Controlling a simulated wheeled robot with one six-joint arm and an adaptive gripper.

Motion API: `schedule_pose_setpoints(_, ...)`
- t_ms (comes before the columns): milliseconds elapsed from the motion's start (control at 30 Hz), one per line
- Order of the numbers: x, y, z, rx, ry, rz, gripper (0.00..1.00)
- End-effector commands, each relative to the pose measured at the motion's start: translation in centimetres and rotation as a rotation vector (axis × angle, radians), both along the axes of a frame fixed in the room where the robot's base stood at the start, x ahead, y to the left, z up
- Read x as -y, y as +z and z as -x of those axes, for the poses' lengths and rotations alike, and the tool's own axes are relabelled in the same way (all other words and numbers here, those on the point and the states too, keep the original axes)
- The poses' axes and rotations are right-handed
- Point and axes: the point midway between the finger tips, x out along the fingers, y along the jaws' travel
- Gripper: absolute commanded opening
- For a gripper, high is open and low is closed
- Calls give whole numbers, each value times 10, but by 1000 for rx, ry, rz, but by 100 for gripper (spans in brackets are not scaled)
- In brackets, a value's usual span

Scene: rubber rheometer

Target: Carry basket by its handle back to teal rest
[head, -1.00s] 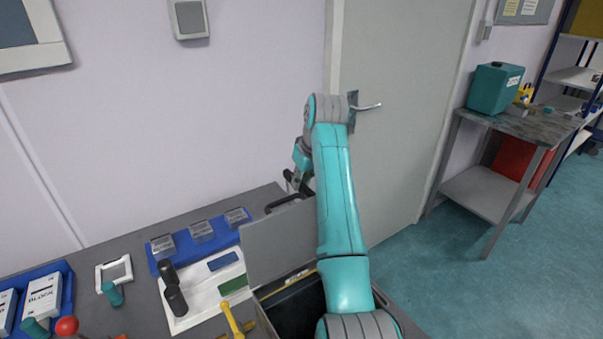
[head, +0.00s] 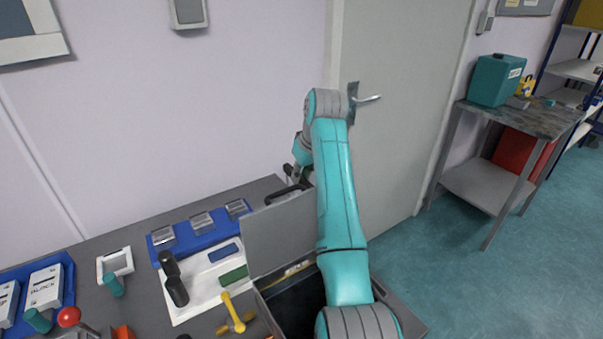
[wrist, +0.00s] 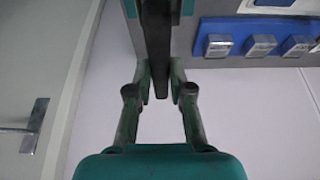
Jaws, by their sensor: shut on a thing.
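My gripper (head: 298,178) is behind the raised grey panel, near the back edge of the bench, and partly hidden by my arm. In the wrist view its two fingers (wrist: 158,92) are closed on a long dark bar, which looks like the basket handle (wrist: 156,45). A dark looped piece beside my gripper in the head view (head: 284,195) seems to be part of the same handle. The basket's body is hidden or out of view. Small teal parts show at the top of the wrist view beside the bar; I cannot tell whether they are the teal rest.
The raised grey panel (head: 279,235) stands over an open dark bin. To its left are a white tray (head: 202,284), a yellow tool (head: 234,314), a blue rack with several clear-topped boxes (head: 165,244) and teal-handled tools (head: 113,285). A door with a lever (head: 366,99) is close behind.

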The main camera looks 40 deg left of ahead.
Motion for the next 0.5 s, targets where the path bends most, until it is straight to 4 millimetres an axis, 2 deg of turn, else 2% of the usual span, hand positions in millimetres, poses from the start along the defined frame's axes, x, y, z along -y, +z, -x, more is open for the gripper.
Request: schedule_pose_setpoints(500, 0, -4, 0, 2, 0, -1, 0)
